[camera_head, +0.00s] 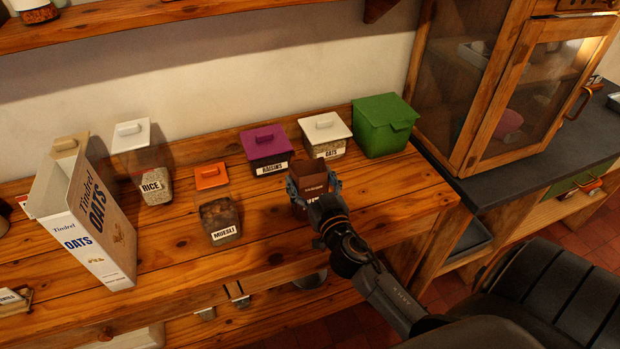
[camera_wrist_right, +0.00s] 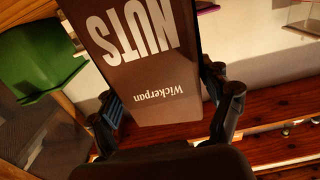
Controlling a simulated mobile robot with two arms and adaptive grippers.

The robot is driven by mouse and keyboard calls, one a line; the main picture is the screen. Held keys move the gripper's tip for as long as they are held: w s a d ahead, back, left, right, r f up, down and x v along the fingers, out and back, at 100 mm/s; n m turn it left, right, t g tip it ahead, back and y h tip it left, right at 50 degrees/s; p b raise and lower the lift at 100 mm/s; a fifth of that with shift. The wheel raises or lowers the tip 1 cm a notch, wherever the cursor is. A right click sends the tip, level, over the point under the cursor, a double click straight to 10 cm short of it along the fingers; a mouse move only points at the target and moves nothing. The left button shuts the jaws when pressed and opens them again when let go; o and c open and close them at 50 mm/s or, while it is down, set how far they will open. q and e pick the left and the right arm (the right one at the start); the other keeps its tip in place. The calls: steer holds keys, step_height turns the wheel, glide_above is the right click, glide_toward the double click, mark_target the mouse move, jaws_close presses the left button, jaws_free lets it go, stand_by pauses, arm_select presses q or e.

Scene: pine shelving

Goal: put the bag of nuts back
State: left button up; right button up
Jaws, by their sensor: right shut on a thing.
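The bag of nuts (camera_wrist_right: 146,75) is a brown packet with "NUTS" and "Wickerpan" in pale letters. It looks upside down in the right wrist view. In the head view the bag (camera_head: 310,178) is at the wooden counter's right part, in front of the white-lidded oats container. My right gripper (camera_head: 314,188) is shut on it, with one finger at each side; the fingers also show in the right wrist view (camera_wrist_right: 168,112). The arm hides the bag's lower part, and I cannot tell whether it touches the counter. My left gripper is not in view.
On the wooden counter (camera_head: 180,270) stand containers of rice (camera_head: 155,185), muesli (camera_head: 220,220), raisins (camera_head: 268,150) and oats (camera_head: 325,137), a green bin (camera_head: 383,125) and a tall oats box (camera_head: 105,235). A glass-door cabinet (camera_head: 500,90) stands right. Bare counter lies around the muesli.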

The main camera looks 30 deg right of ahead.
steer(key=o, duration=1.3)
steer(key=shift+f, duration=0.1)
steer(key=shift+c, duration=0.2)
steer(key=o, duration=0.4)
steer(key=shift+c, duration=0.2)
steer(key=b+v, duration=0.4)
steer(key=v, duration=0.8)
steer(key=shift+r, duration=0.25)
